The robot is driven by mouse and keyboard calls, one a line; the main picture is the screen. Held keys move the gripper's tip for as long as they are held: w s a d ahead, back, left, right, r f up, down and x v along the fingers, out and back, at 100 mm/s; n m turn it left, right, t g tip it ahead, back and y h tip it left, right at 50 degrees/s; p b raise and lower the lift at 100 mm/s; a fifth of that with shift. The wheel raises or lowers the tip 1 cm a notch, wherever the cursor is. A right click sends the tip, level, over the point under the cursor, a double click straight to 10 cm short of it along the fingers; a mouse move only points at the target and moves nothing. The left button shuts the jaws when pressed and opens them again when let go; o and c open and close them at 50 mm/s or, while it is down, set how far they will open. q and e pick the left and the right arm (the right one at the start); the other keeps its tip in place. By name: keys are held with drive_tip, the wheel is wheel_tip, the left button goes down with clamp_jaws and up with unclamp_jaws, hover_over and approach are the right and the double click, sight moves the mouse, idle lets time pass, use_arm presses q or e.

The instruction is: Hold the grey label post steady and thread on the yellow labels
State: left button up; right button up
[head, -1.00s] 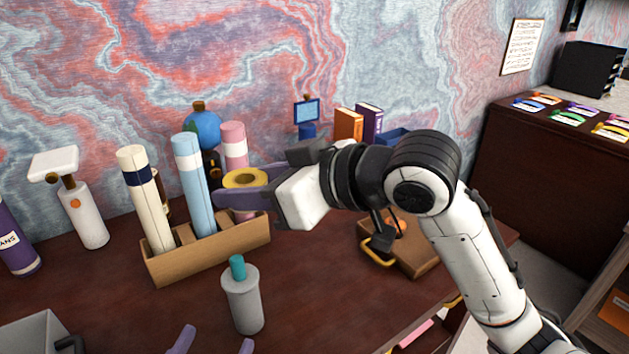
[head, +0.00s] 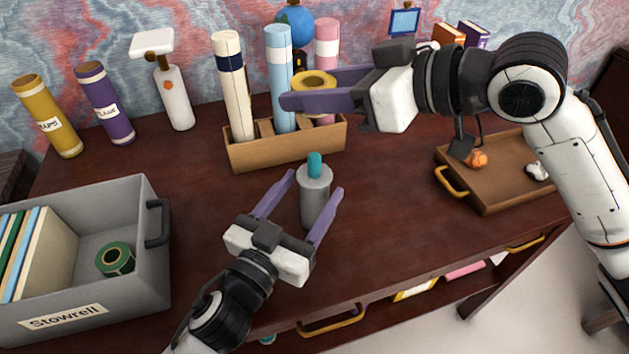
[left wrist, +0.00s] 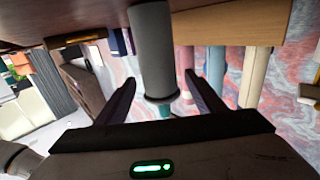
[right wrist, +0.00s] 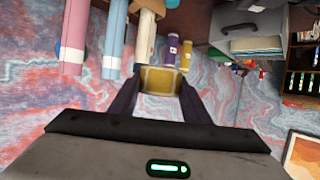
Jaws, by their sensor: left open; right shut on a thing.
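The grey label post (head: 314,203), a grey cylinder with a teal tip, stands upright on the desk. My left gripper (head: 315,182) is open, with a finger on either side of the post; I cannot tell whether either touches it. The left wrist view shows the post (left wrist: 152,45) between the spread fingers. My right gripper (head: 303,100) is shut on the yellow labels (head: 313,77), a ring-shaped roll held above the desk, in front of the upright tubes, higher and farther back than the post. The roll (right wrist: 160,79) also shows between the fingers in the right wrist view.
A wooden holder (head: 290,151) with cream, blue and pink tubes stands behind the post. A grey bin (head: 150,285) with folders and a green roll (head: 115,259) is at left. A brown tray (head: 500,190) is at right. The desk between post and tray is clear.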

use_arm(q)
drive_tip(key=shift+x, duration=1.2)
drive_tip(key=c, duration=1.2)
use_arm(e)
drive_tip(key=n+g+y, duration=0.1)
drive_tip(key=n, duration=0.1)
hover_over(316, 156)
wheel_tip(316, 156, down, 6)
drive_tip(key=shift+r, duration=0.1)
drive_tip(key=shift+g, duration=0.3)
